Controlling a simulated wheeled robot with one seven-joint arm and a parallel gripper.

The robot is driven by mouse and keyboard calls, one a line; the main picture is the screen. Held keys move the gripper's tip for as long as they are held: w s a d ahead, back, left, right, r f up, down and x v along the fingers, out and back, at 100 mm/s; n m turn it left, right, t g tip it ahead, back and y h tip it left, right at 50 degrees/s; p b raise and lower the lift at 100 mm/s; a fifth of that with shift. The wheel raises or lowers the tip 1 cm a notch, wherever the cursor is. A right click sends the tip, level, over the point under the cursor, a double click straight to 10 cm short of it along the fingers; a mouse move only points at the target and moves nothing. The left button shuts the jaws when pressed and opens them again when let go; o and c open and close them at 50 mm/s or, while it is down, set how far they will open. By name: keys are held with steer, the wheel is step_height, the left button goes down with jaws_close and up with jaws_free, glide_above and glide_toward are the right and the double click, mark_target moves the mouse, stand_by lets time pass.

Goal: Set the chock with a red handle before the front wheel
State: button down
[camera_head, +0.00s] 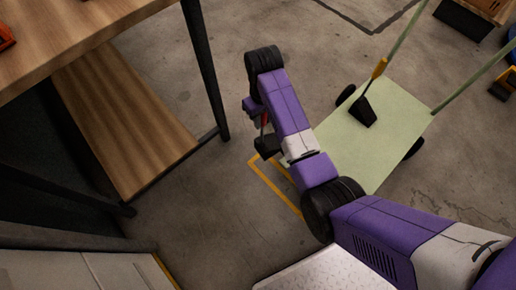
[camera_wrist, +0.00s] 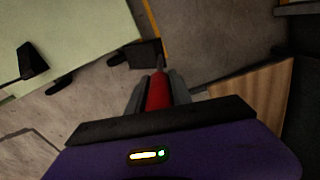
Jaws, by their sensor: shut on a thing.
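My gripper (camera_head: 262,117) is shut on the red handle (camera_wrist: 158,92) of a chock. The chock's black block (camera_head: 267,146) hangs below the jaws, at the near-left corner of the green cart (camera_head: 385,150). In the wrist view the block (camera_wrist: 145,53) lies just beyond the handle, close beside a dark cart wheel (camera_wrist: 118,59). I cannot tell whether the block touches the floor or the wheel. In the head view my arm hides that corner's wheel. Other cart wheels show at the far left (camera_head: 345,95) and right (camera_head: 414,148).
A second black chock (camera_head: 363,111) with a yellow handle stands on the cart deck. A yellow floor outline (camera_head: 275,190) runs beside the cart. A wooden bench with a lower shelf (camera_head: 125,120) and dark legs stands left.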

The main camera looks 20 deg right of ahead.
mark_target(262, 149)
steer(key=f+n+b, duration=0.1)
steer(key=f+b, duration=0.1)
steer(key=f, duration=0.3)
steer(key=s+f+n+b, duration=0.1)
steer(key=f+b, duration=0.1)
steer(key=f, duration=0.3)
steer(key=f+b, duration=0.2)
steer(key=f, duration=0.3)
steer(key=shift+s+a+f+n, duration=0.2)
steer(key=shift+a+f+n, duration=0.05)
steer(key=shift+n, duration=0.15)
steer(key=shift+r+p, duration=0.15)
steer(key=shift+p, duration=0.25)
step_height(262, 149, down, 14)
steer(key=b, duration=1)
steer(key=w+d, duration=0.2)
steer(key=d, duration=0.4)
steer(key=shift+d+r+b, duration=0.15)
steer(key=shift+r+b, duration=0.05)
steer(key=shift+b, duration=0.2)
